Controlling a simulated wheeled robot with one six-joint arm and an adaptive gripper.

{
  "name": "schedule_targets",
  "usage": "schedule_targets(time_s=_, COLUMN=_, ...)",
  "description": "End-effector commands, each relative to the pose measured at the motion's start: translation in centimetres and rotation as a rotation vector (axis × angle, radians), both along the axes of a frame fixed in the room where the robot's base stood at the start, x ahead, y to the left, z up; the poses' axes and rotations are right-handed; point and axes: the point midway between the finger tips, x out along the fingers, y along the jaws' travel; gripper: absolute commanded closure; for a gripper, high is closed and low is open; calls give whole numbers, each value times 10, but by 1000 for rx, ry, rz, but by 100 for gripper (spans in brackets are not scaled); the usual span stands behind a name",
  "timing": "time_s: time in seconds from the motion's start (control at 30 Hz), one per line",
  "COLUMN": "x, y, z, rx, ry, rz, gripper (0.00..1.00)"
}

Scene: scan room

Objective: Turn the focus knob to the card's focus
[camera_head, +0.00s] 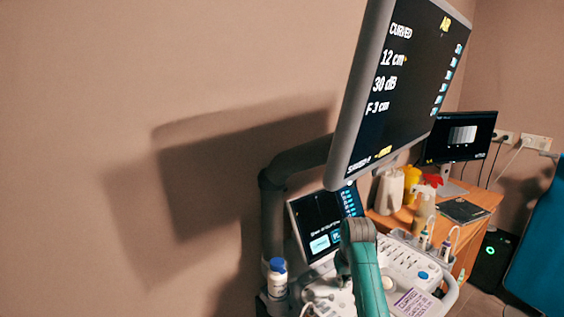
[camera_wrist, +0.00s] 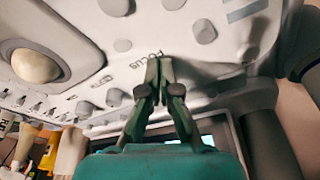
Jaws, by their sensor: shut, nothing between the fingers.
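In the wrist view my gripper (camera_wrist: 159,68) is shut and empty. In the head view the big monitor (camera_head: 405,90) reads "CURVED", "12 cm", "30 dB" and "F-3 cm". A white card with purple print (camera_head: 412,303) lies on the console (camera_head: 400,262); its text is too small to read. My teal arm hides the gripper there.
Round grey knobs (camera_wrist: 123,45) and a trackball (camera_wrist: 35,65) surround my fingers. A small touch screen (camera_head: 322,228) stands behind my arm. A blue-capped bottle (camera_head: 278,277) is at the console's left. Probes (camera_head: 424,238) hang at its right, near a wooden desk (camera_head: 478,195).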

Motion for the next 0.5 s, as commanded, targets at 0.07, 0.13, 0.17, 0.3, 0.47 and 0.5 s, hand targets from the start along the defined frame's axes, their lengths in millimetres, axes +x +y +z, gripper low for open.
schedule_targets(time_s=0.07, x=0, y=2, z=0, rx=0, ry=0, rz=0, gripper=100)
schedule_targets(time_s=0.13, x=0, y=4, z=0, rx=0, ry=0, rz=0, gripper=100)
schedule_targets(time_s=0.17, x=0, y=5, z=0, rx=0, ry=0, rz=0, gripper=100)
schedule_targets(time_s=0.3, x=1, y=8, z=0, rx=0, ry=0, rz=0, gripper=100)
schedule_targets(time_s=0.47, x=2, y=9, z=0, rx=0, ry=-1, rz=0, gripper=100)
schedule_targets(time_s=0.5, x=2, y=9, z=0, rx=0, ry=-1, rz=0, gripper=100)
